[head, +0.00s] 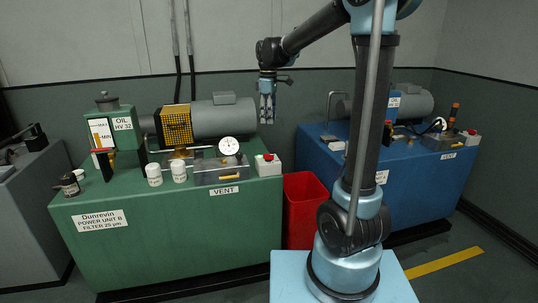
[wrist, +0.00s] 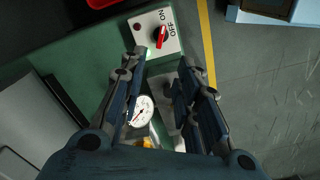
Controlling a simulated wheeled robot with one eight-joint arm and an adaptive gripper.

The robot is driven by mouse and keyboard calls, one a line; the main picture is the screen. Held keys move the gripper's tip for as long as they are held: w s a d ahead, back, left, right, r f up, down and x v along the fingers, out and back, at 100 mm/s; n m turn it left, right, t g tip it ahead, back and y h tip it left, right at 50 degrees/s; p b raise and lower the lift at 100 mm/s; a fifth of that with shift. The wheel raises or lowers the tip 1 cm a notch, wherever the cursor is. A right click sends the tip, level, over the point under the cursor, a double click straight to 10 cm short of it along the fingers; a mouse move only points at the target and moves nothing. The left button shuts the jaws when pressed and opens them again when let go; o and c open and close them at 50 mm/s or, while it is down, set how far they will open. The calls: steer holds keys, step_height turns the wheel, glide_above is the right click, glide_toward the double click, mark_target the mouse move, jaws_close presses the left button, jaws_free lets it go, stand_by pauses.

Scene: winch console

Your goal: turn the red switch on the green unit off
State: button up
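The green unit (head: 170,215) stands at the left in the head view. Its grey switch box (head: 268,165) sits at the right end of its top, with the red switch (head: 268,157) on it. In the wrist view the box (wrist: 150,42) shows the red switch (wrist: 161,37) beside the letters ON and OFF; I cannot tell for sure which one it points to. My gripper (head: 267,120) hangs pointing down, well above the box and apart from it. In the wrist view my gripper (wrist: 164,62) is open, its fingers spread with nothing between them.
A round white gauge (head: 228,146) and a metal block stand left of the box. White jars (head: 154,174) and a motor (head: 220,118) are also on the green unit.

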mark_target(268, 157)
step_height(268, 157, down, 17)
steer(key=shift+r, duration=0.15)
stand_by(0.5)
jaws_close()
steer(key=shift+d, duration=0.2)
steer(key=shift+a, duration=0.15)
